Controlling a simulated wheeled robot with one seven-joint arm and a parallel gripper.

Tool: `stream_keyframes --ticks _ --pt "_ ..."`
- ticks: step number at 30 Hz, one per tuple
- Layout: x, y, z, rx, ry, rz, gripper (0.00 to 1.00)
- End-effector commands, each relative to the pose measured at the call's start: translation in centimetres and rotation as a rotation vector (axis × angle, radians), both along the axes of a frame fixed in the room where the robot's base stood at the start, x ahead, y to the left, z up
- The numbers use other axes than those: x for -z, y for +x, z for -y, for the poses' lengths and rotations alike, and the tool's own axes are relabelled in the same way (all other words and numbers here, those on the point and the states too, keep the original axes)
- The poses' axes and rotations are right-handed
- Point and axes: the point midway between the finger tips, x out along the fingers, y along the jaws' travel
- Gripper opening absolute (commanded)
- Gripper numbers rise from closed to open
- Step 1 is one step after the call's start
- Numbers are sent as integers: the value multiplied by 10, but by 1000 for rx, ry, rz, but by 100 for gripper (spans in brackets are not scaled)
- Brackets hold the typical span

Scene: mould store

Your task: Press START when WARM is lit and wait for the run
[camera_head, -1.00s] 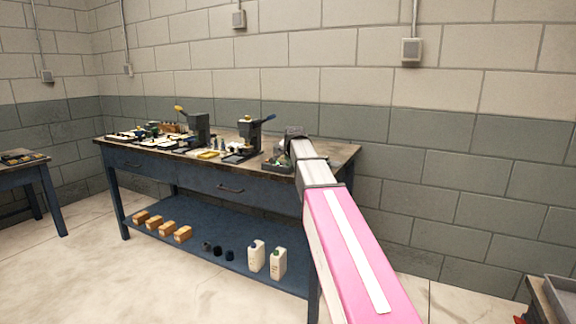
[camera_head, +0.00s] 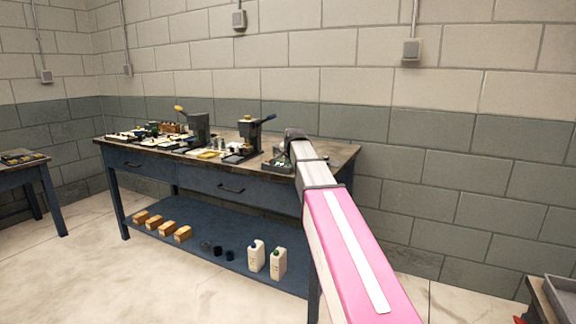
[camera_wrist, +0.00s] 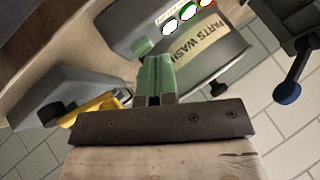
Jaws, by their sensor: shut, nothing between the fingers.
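A grey machine with a tan label reading "PARTS WASH" (camera_wrist: 198,58) fills the upper middle of the wrist view. A row of round white, green and red-rimmed controls or lamps (camera_wrist: 188,13) runs along its top edge, partly cut off. I cannot read WARM or START, nor tell which lamp is lit. My gripper (camera_wrist: 152,62) has green fingers, shut and empty, pointing at the machine's face left of the label. I cannot tell whether they touch it. In the head view the machine (camera_head: 275,166) sits at the bench's right end, largely hidden by my arm.
The blue bench (camera_head: 222,188) holds a yellow-handled press (camera_head: 199,130) and a blue-knobbed press (camera_head: 250,136), with small parts between. The blue knob also shows in the wrist view (camera_wrist: 287,92). White jugs (camera_head: 257,256) stand on the lower shelf. The floor in front is clear.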

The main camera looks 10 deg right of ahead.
Motion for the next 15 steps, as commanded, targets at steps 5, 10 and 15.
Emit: stream_keyframes --ticks 5,10,15 --pt "-6 0 0 0 0 0 0" --pt "-14 0 0 0 0 -1 0" --pt "-17 0 0 0 0 -1 0"
